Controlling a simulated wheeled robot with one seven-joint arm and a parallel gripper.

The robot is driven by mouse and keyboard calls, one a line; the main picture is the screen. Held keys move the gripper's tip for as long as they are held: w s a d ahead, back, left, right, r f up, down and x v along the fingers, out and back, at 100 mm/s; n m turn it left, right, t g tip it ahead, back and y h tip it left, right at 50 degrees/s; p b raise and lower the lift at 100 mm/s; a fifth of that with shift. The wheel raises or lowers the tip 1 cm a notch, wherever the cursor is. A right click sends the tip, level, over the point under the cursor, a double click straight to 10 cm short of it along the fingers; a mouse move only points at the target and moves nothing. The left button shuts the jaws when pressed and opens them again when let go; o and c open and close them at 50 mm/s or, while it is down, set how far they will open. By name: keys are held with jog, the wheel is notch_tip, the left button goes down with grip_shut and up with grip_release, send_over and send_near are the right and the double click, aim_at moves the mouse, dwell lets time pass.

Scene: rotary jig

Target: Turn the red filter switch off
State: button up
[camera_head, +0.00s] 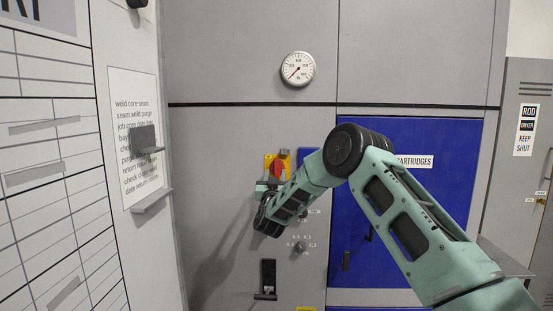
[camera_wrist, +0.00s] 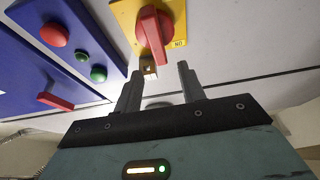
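The red switch (camera_head: 278,168) is a rotary handle on a yellow plate (camera_head: 268,162) on the grey cabinet front. In the wrist view the red handle (camera_wrist: 154,32) stands out from the yellow plate (camera_wrist: 126,14), with a small brownish block with a pale face (camera_wrist: 149,68) at its near end. My gripper (camera_wrist: 158,80) is open, its two fingers apart with nothing between them. The fingertips are close to the handle's near end, which lies roughly in line with the gap. In the head view my gripper (camera_head: 268,187) is just below the switch, its fingers partly hidden by my arm.
Below the switch are small knobs (camera_head: 300,246) and a black handle (camera_head: 268,278). A gauge (camera_head: 298,69) is above. A blue cartridges door (camera_head: 350,215) is at right.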

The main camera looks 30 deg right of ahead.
aim_at(277, 165)
jog(key=p+x, duration=0.2)
jog(key=x, duration=0.5)
jog(key=shift+p, duration=0.3)
jog(key=shift+f, duration=0.15)
grip_shut()
